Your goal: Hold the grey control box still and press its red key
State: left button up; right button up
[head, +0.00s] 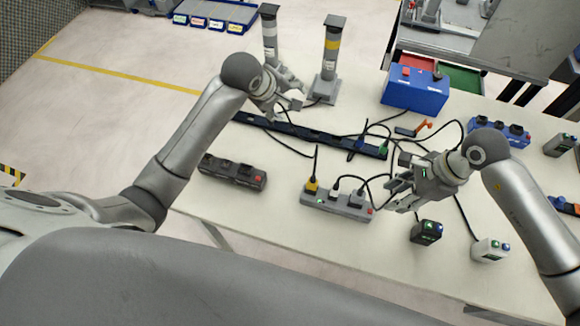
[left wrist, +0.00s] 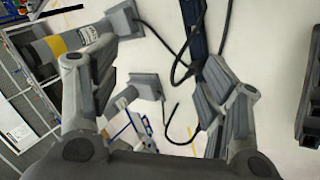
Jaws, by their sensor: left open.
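Two grey boxes with a small red key at the right end lie on the table, and I cannot tell which is the control box. The dark grey box (head: 226,171) lies left of centre. The lighter grey box (head: 337,204) lies nearer the middle, with several plugs and cables in it. My left gripper (head: 287,103) is above the far left of the table, open and empty, away from both boxes. Its spread fingers show in the left wrist view (left wrist: 160,95). My right gripper (head: 398,183) looks open and empty, right of the lighter box and apart from it.
A long black strip (head: 310,134) with cables crosses the table behind the boxes. Two grey posts (head: 330,62) stand at the back left. A blue box (head: 413,92) with a red button is at the back right. Black (head: 426,232) and white (head: 489,250) boxes lie front right.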

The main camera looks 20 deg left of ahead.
aim_at(304, 190)
pick_arm(q)
jog(key=s+d+f+n+g+h, duration=0.1)
jog(key=s+d+f+n+g, duration=0.25)
jog(key=s, duration=0.35)
jog(key=s+d+f+n+g+h, duration=0.2)
jog(key=s+d+f+n+g, duration=0.15)
jog(key=s, duration=0.35)
jog(key=shift+m, duration=0.5)
jog(key=x, duration=0.7)
jog(key=a+x, duration=0.1)
jog(key=x, duration=0.3)
jog(key=shift+s+d+f, duration=0.1)
jog(key=shift+f, duration=0.35)
jog(key=shift+c, duration=0.3)
jog(key=c, duration=1.2)
pick_arm(e)
grip_shut()
